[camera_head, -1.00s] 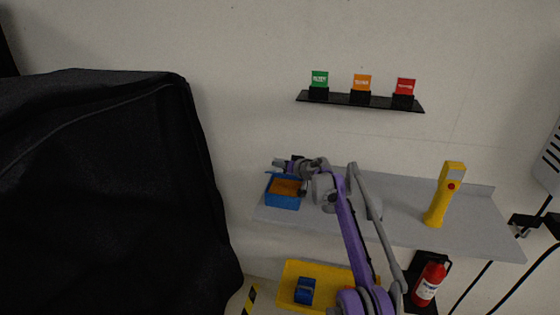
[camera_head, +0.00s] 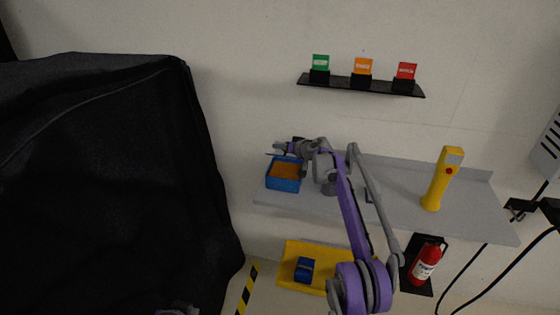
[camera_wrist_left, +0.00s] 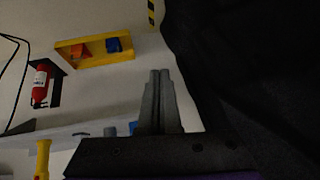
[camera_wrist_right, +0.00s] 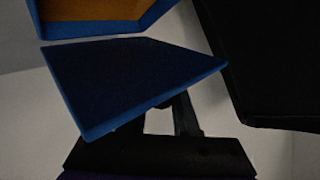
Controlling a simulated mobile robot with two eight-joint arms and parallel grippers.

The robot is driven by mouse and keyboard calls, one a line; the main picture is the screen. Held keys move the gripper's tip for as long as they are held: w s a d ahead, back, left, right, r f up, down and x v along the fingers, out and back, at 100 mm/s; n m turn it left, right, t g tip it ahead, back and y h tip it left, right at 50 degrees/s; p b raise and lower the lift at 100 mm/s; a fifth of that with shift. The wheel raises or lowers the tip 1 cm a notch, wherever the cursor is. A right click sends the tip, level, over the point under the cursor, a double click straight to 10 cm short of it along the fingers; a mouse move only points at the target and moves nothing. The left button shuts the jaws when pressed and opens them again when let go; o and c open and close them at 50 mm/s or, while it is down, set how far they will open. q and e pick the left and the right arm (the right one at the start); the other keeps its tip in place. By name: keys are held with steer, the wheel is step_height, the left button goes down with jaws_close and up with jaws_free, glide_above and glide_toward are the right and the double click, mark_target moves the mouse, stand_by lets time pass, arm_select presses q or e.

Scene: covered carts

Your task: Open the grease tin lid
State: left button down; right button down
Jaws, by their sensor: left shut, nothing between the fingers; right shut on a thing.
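The grease tin (camera_head: 284,184) is a blue box on the grey shelf, with orange-brown content showing from above. Part of the tin (camera_wrist_right: 95,27) also shows at the top left of the right wrist view. There, the flat blue lid (camera_wrist_right: 125,82) stands tilted away from the open top. My right gripper (camera_wrist_right: 158,118) is shut on the lid; the lid hides its fingertips. In the head view it is small, at the tin's back edge. My left gripper (camera_wrist_left: 160,76) is shut and empty, away from the tin. A bit of my left arm shows at the head view's bottom edge.
The grey shelf (camera_head: 405,200) also holds a yellow torch-like object (camera_head: 441,180). A black covered cart (camera_head: 110,170) stands at left, close to my left gripper. A yellow tray (camera_head: 292,250) with a blue item and a fire extinguisher (camera_head: 426,264) are below the shelf.

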arm_select(q)
steer(key=w+d+r+m+t, duration=0.2)
steer(key=w+m, duration=0.4)
steer(key=w, duration=0.3)
steer(key=w+d+r+m+t+h, duration=0.1)
steer(key=w+d+m+t, duration=0.15)
steer(key=w+m, duration=0.45)
steer(key=w+d+r+m+t, duration=0.2)
steer(key=w+m, duration=0.3)
steer(key=w, duration=0.5)
steer(key=m+t+h, duration=0.5)
steer(key=m, duration=1.3)
glide_toward(279, 178)
steer(key=s+r, duration=0.1)
steer(key=r, duration=0.1)
steer(key=shift+t, duration=0.25)
steer(key=x, duration=0.9)
steer(key=shift+w+f, duration=0.2)
steer(key=shift+w, duration=0.1)
steer(key=shift+w+d+r, duration=0.2)
steer(key=shift+w+r, duration=0.6)
steer(key=shift+r, duration=0.25)
steer(key=shift+w+d+r, duration=0.15)
steer(key=shift+w+r, duration=0.25)
steer(key=shift+r, duration=0.25)
